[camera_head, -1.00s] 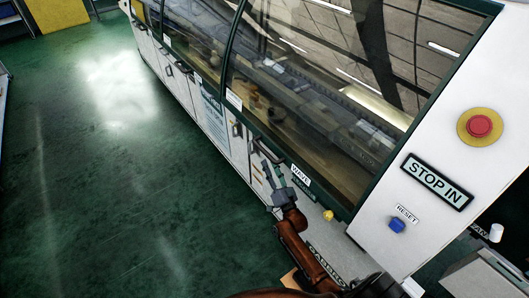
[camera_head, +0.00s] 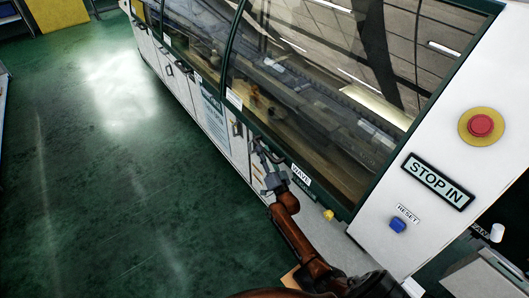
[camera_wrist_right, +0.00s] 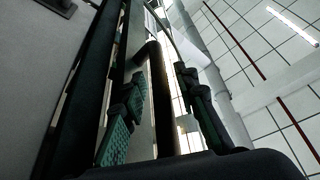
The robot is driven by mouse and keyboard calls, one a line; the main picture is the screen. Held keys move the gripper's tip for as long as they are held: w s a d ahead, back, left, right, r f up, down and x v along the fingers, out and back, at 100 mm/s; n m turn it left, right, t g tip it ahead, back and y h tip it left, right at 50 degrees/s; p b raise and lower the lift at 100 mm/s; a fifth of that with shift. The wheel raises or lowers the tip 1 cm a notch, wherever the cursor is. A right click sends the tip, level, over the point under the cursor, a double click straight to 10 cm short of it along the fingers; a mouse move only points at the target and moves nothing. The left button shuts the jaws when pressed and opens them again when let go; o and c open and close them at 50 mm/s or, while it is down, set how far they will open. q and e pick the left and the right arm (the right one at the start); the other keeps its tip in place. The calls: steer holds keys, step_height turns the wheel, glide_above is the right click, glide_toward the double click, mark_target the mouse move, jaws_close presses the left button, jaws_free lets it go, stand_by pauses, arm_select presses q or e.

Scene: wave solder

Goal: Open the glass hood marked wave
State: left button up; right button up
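The glass hood (camera_head: 310,115) marked WAVE is a dark-green-framed, sloping clear panel on the white machine, and it is down. Its WAVE label (camera_head: 301,174) is on the lower frame, beside a dark bar handle (camera_head: 268,151). My right gripper (camera_head: 265,160) is at this handle, partly covering it. In the right wrist view, the dark handle bar (camera_wrist_right: 160,95) runs between the two green-padded fingers of my right gripper (camera_wrist_right: 160,110). The fingers are apart, with gaps beside the bar. My left gripper is not in view.
A red stop button (camera_head: 480,126), a STOP IN sign (camera_head: 437,181) and a blue reset button (camera_head: 397,225) are on the machine's end panel. A yellow knob (camera_head: 328,215) is below the hood. The green floor (camera_head: 110,200) on the left is clear.

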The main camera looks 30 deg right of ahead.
jaws_close()
stand_by(0.3)
